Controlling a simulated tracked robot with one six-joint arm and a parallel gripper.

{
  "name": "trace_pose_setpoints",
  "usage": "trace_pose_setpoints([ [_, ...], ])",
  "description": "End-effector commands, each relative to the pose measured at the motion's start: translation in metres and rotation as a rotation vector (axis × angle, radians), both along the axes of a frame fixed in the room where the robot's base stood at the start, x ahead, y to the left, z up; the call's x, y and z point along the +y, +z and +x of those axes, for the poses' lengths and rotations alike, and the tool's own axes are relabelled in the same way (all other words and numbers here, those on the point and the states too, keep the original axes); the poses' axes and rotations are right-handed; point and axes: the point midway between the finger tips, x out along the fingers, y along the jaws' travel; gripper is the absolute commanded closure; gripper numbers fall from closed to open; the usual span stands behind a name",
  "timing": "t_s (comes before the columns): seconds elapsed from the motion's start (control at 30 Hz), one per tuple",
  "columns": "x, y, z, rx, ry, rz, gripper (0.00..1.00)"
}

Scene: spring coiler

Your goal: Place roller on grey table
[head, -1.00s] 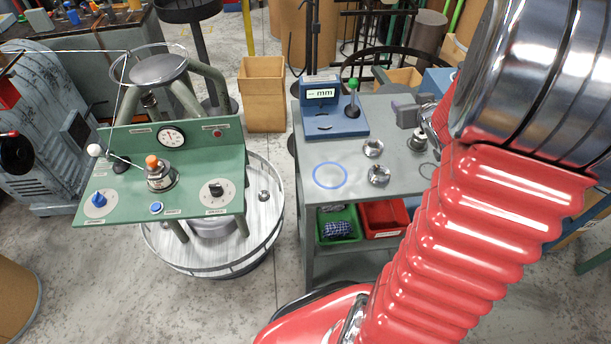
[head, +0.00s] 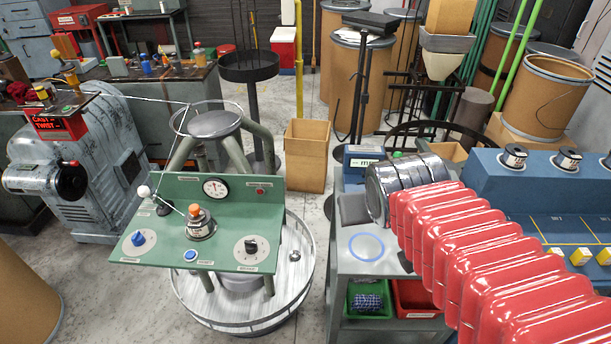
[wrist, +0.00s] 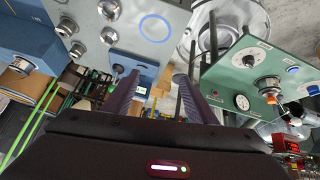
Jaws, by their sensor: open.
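The grey table (head: 352,268) stands right of the green panel, with a blue ring (head: 367,246) marked on its top. In the wrist view, the table top (wrist: 165,48) is upper left with the blue ring (wrist: 155,27). Several shiny steel roller-like pieces, one of them (wrist: 109,35), stand on it; my arm hides them in the head view. A small steel piece (head: 295,255) sits on the round white platform; I cannot tell which piece the task means. My gripper (wrist: 158,75) is open, with nothing visible between its fingers. In the head view my arm reaches over the table.
The green control panel (head: 252,225) with knobs and a gauge stands left of the table, above the round platform (head: 190,300). A blue bench (head: 480,170) is at the right. A cardboard bin (head: 306,155) stands behind. Green and red bins sit under the table top.

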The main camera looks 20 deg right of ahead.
Motion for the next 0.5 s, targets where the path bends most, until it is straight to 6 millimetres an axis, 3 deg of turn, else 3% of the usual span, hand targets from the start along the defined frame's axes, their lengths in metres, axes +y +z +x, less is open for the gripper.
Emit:
trace_pose_setpoints([
  [0.1, 0.041, 0.001, -0.031, 0.051, 0.076, 0.054, 0.48],
  [0.2, 0.064, 0.0, -0.052, 0.092, 0.127, 0.089, 0.48],
  [0.33, 0.078, -0.002, -0.068, 0.122, 0.161, 0.113, 0.48],
  [0.5, 0.08, -0.002, -0.069, 0.127, 0.164, 0.116, 0.48],
])
